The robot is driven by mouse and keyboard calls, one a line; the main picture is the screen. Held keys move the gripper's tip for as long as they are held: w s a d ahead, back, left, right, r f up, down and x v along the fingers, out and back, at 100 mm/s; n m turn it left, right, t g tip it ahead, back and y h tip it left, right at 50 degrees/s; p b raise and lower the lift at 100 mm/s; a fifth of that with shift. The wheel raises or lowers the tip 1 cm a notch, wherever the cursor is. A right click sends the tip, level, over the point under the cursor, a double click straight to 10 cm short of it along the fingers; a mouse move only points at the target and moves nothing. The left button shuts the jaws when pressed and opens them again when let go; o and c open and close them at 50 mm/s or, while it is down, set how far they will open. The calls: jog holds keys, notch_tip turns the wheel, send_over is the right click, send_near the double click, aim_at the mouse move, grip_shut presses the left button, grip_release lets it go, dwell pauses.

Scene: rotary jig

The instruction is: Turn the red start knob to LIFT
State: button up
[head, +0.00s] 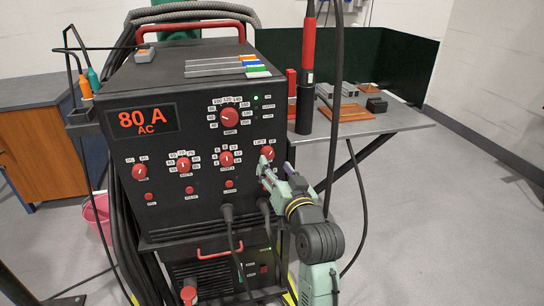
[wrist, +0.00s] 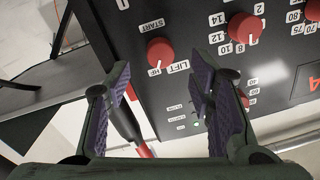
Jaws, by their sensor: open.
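The red start knob (head: 267,153) is at the upper right of the black welder's front panel. In the wrist view the knob (wrist: 160,51) sits between the START, LIFT and HF labels, and its white mark appears to point towards HF. My gripper (head: 274,168) is just in front of the panel, close below the knob in the head view. In the wrist view my gripper (wrist: 162,76) is open and empty, with its fingers spread to either side of the knob's line and apart from it. The fingers partly cover the panel in the head view.
Another red knob (wrist: 244,28) is right of the start knob in the wrist view. The amps knob (head: 229,117) is above and left in the head view. Cables (head: 229,222) plug in below. A torch with a red handle (head: 308,50) stands right of the welder.

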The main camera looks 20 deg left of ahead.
aim_at(269, 156)
jog(key=x, duration=0.5)
jog(key=shift+w+a+p, duration=0.15)
jog(key=shift+p, duration=0.25)
jog(key=shift+c, duration=0.5)
jog(key=c, duration=1.1)
